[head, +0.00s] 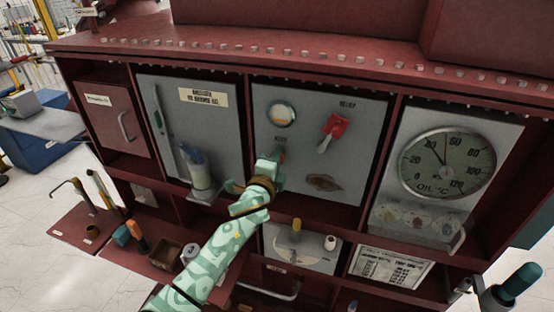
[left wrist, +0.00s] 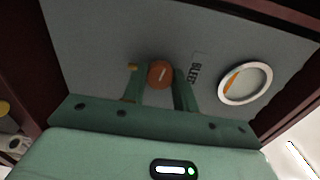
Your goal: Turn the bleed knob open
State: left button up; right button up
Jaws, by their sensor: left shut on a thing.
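The bleed knob (left wrist: 160,74) is a round orange-brown knob with a pale line on its face, on a grey panel beside a label reading "BLEE…". In the left wrist view it sits between the two green fingers of my left gripper (left wrist: 162,88), which is shut on it. The pale line runs slightly tilted from upright. In the head view my left gripper (head: 272,165) reaches the grey panel (head: 352,160) below a round sight gauge (head: 281,115), and it mostly hides the knob. My right gripper is not in view.
A large oil dial (head: 447,163) is to the right. A panel with a clear cylinder (head: 199,172) is to the left. A shelf with small items (head: 166,256) is below.

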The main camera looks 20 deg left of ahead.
pick_arm(q)
jog(key=shift+n, duration=1)
jog(key=o, duration=1)
jog(key=shift+c, duration=0.2)
jog(key=s, duration=1.6)
jog(key=shift+s+a+r, duration=0.15)
jog(key=shift+a+r, duration=0.1)
jog(key=shift+a, duration=0.1)
